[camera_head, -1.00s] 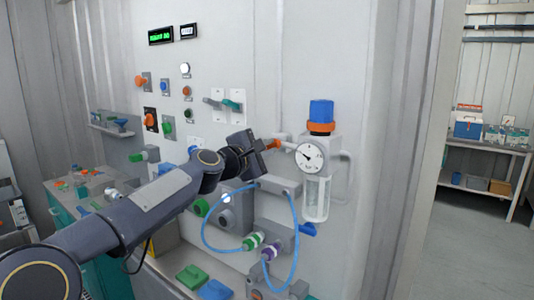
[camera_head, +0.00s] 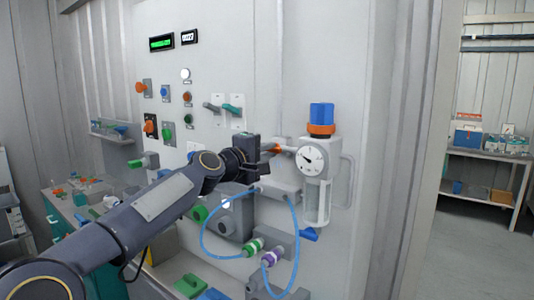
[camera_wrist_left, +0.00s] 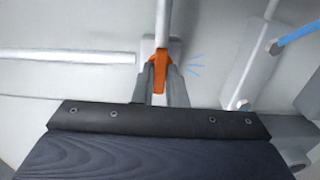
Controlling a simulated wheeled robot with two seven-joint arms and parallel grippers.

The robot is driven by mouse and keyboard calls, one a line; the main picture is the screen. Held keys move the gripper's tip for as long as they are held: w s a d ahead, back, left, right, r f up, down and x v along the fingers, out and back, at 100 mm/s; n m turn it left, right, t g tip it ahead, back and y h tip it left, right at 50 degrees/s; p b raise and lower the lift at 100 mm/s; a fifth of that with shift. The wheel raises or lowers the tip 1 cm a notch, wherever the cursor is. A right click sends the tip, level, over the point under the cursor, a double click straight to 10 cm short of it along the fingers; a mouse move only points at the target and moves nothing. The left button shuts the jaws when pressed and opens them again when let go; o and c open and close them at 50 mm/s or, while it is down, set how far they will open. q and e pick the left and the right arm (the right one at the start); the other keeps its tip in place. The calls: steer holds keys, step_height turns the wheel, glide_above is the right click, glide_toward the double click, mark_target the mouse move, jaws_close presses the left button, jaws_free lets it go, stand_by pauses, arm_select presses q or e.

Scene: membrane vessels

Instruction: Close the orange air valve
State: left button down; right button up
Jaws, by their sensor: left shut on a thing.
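The orange air valve handle (camera_wrist_left: 160,72) sits between the two fingers of my left gripper (camera_wrist_left: 160,84) in the left wrist view, and the fingers are shut on it. In the head view a small orange part of the valve (camera_head: 276,148) shows at the fingertips of my left gripper (camera_head: 266,152), on the pipe left of the round gauge (camera_head: 312,160). The rest of the handle is hidden behind the gripper there. My right gripper is in neither view.
A regulator with a blue knob (camera_head: 321,114) and orange ring stands just right of the valve. Blue tubes (camera_head: 205,232) loop below my gripper. Switches and buttons sit up-left on the panel. A shelf with a toolbox (camera_head: 468,137) stands far right.

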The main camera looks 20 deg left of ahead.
arm_select(q)
steer(key=c, duration=1.5)
jaws_free()
steer(key=shift+o, duration=0.2)
steer(key=shift+s, duration=0.1)
steer(key=shift+s+a+f+b, duration=0.1)
steer(key=shift+s+a+b, duration=0.1)
steer(key=shift+s+b, duration=0.1)
steer(key=b+v, duration=0.2)
steer(key=v, duration=0.5)
steer(key=shift+b, duration=0.4)
